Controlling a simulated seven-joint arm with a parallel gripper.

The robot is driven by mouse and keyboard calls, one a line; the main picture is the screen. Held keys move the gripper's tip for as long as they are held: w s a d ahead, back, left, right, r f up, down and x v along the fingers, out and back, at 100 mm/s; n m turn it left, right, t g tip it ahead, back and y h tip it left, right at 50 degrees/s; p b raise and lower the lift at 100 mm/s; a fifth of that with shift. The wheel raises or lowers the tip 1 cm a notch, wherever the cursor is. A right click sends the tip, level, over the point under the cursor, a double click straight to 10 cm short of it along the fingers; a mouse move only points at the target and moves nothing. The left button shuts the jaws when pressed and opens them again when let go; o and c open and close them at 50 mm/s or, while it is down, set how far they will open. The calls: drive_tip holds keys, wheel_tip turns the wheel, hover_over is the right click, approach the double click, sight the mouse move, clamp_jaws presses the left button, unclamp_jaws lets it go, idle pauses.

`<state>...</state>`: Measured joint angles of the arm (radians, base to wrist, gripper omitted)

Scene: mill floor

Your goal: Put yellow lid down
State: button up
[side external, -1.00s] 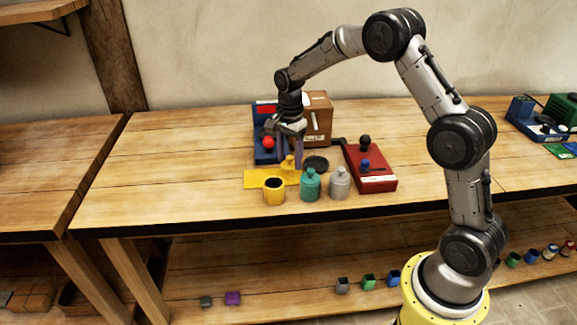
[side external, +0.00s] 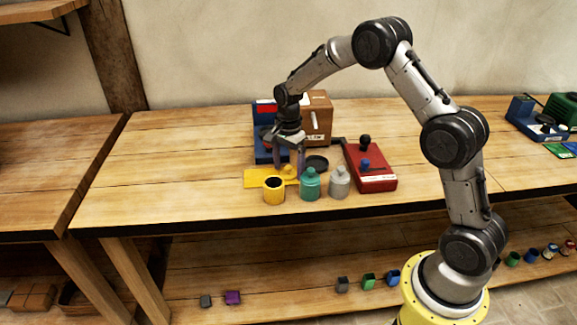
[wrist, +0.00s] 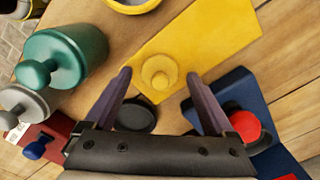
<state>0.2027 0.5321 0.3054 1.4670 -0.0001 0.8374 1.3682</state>
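The yellow lid (side external: 289,171), a round piece with a knob, rests on the flat yellow mat (side external: 256,178) behind the yellow pot. The yellow pot (side external: 274,194) stands uncovered near the table's front edge. In the wrist view the lid (wrist: 160,74) lies knob up on the mat (wrist: 222,32), and a bit of the pot (wrist: 133,3) shows at the top edge. My gripper (side external: 289,166) is low over the lid. In the wrist view my gripper (wrist: 158,80) is open, one finger on each side of the lid, with gaps between.
The teal pot (side external: 310,186) and grey pot (side external: 340,185), both lidded, stand right of the yellow pot. A dark disc (side external: 317,164) lies behind them. A red box with knobs (side external: 371,172) is right. A blue device (side external: 261,120) and brown box (side external: 320,118) stand behind my gripper.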

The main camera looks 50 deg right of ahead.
sight(288, 167)
wheel_tip(288, 167, up, 13)
drive_tip(key=s+a+r+n+t, duration=0.1)
drive_tip(key=s+a+r+n, duration=0.3)
drive_tip(key=s, duration=0.3)
drive_tip(key=s+a+r+n+t, duration=0.2)
drive_tip(key=s+r+n, duration=0.2)
drive_tip(key=s+r, duration=0.25)
drive_tip(key=s+a+f+n+t, duration=0.1)
drive_tip(key=s+a+n, duration=0.1)
drive_tip(key=s+n, duration=0.3)
drive_tip(key=s+a+f+n+t, duration=0.1)
drive_tip(key=s+n, duration=0.4)
drive_tip(key=s, duration=0.7)
drive_tip(key=shift+s+a+f+t, duration=0.3)
drive_tip(key=shift+a+f, duration=0.1)
drive_tip(key=shift+f, duration=0.15)
